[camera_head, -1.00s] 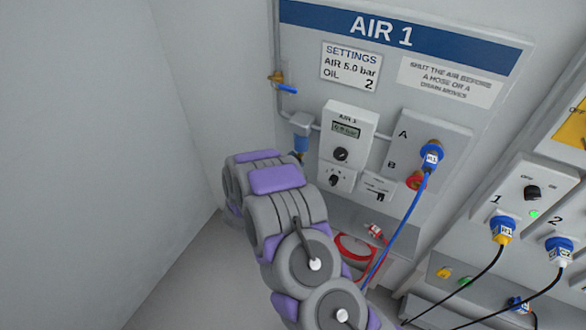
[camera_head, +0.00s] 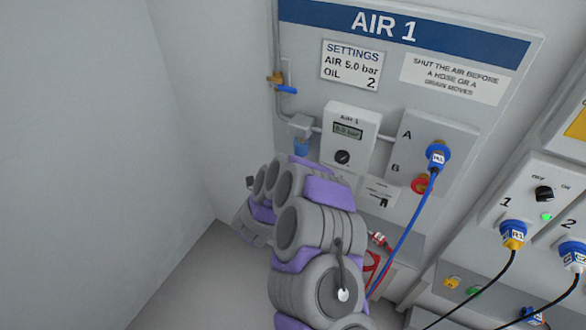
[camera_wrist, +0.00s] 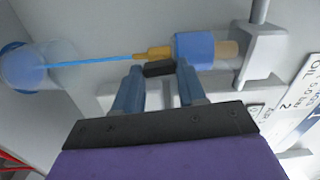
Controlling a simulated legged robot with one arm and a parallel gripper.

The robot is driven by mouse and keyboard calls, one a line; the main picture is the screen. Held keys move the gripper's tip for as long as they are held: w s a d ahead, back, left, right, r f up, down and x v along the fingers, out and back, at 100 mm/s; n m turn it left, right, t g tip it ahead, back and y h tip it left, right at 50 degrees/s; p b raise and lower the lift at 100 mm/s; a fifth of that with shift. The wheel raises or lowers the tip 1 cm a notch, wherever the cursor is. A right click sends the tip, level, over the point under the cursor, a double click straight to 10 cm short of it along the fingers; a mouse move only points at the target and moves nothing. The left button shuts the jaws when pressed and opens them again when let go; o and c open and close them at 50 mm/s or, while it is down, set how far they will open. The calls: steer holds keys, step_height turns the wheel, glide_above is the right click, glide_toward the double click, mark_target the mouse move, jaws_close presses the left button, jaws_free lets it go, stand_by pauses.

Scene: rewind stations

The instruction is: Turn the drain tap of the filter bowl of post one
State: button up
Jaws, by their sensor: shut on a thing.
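The filter bowl (camera_head: 301,147) is blue and hangs below a grey head left of the AIR 1 box; my arm covers the area under it. In the wrist view the bowl (camera_wrist: 194,50) lies on its side in the picture, with a brass drain fitting (camera_wrist: 152,53) at its end. The drain tap's black handle (camera_wrist: 159,69) sits between the fingertips of my gripper (camera_wrist: 160,72), which is shut on it. A thin blue stream (camera_wrist: 95,61) runs from the fitting to a clear cup (camera_wrist: 38,66). My gripper is hidden in the head view.
The AIR 1 panel (camera_head: 440,38) has a blue-handled valve (camera_head: 285,89) at its left. The regulator box (camera_head: 348,142) reads about 5.0 bar. A blue hose (camera_head: 408,228) hangs from port A, right of my arm. A bare wall (camera_head: 175,110) stands at left.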

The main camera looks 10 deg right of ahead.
steer(key=shift+f, duration=0.15)
stand_by(0.3)
steer(key=o, duration=1.1)
steer(key=shift+c, duration=0.2)
steer(key=p+v, duration=0.4)
steer(key=v, duration=1.3)
steer(key=shift+s, duration=0.2)
steer(key=shift+a, duration=0.15)
